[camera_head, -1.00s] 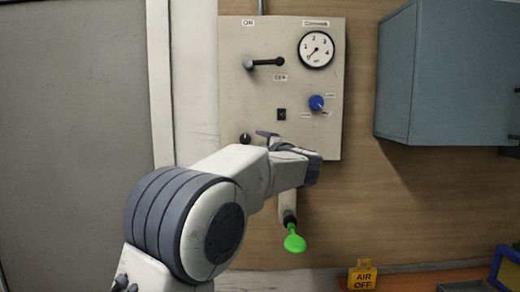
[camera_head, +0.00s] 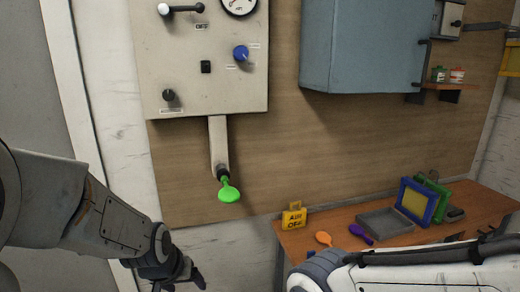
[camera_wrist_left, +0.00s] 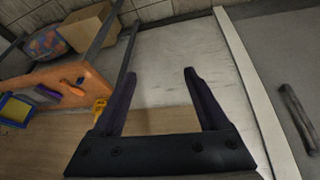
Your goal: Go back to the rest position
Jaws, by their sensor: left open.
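My left gripper (camera_head: 190,278) is low at the left of the head view, below the control panel and apart from it. In the left wrist view its two dark fingers (camera_wrist_left: 160,75) are spread with nothing between them. Part of my right arm crosses the lower right of the head view, but its gripper does not show. A green balloon (camera_head: 229,193) hangs on the nozzle (camera_head: 219,145) under the beige control panel (camera_head: 190,55), clear of my left gripper. The panel has a black-handled lever, a blue knob (camera_head: 240,53) and a gauge.
A blue-grey cabinet (camera_head: 365,45) hangs on the wall. The wooden table (camera_head: 345,222) at right holds a yellow "AIR OFF" tag (camera_head: 294,216), an orange balloon (camera_head: 323,239), a purple balloon (camera_head: 360,233), a grey tray (camera_head: 385,222) and a blue-framed screen (camera_head: 415,202). A cardboard box (camera_wrist_left: 88,27) shows in the wrist view.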

